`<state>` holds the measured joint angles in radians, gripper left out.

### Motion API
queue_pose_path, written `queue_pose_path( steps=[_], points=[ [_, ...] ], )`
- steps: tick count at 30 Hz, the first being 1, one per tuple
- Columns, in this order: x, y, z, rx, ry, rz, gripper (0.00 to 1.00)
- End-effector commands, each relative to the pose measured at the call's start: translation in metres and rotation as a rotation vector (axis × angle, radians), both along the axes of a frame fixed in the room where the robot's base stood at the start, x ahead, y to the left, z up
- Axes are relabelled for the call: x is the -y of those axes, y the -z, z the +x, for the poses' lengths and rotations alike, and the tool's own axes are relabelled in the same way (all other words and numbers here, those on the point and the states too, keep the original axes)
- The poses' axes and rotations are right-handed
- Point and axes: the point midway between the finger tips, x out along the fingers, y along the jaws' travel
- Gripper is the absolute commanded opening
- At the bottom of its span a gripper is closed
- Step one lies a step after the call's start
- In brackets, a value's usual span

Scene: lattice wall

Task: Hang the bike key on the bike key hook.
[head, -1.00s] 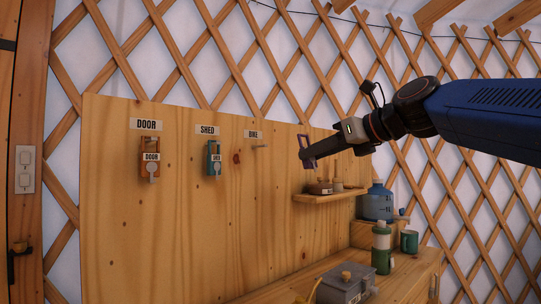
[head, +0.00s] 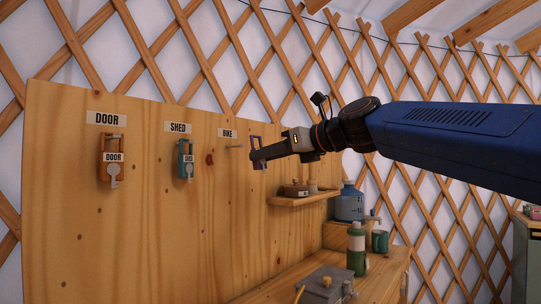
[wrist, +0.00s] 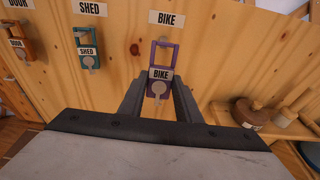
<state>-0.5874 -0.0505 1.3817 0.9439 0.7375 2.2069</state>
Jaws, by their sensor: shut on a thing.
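The purple bike key (head: 264,163) is held at the tip of my gripper (head: 258,155), in front of the board. In the wrist view the bike key (wrist: 162,52) stands upright, its open loop on top and its BIKE tag between the fingers of my gripper (wrist: 159,92). The bike key hook (head: 235,147) is a small peg under the BIKE label (head: 228,133). In the head view the key is just right of the peg, with a small gap.
The orange door key (head: 112,160) and teal shed key (head: 186,160) hang to the left on the wooden board (head: 150,235). A small shelf (head: 300,199) with items sits below right of my gripper. A bench below holds a grey box, green bottle (head: 356,250) and mug.

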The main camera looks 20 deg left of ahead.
Motion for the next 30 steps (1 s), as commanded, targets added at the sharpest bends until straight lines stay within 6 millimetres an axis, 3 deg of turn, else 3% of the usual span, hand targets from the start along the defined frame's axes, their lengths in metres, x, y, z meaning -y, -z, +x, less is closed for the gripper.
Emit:
queue_pose_path(
  steps=[30],
  points=[
    [-0.046, 0.004, 0.019, 0.0, -0.001, 0.0, 0.09]
  ],
)
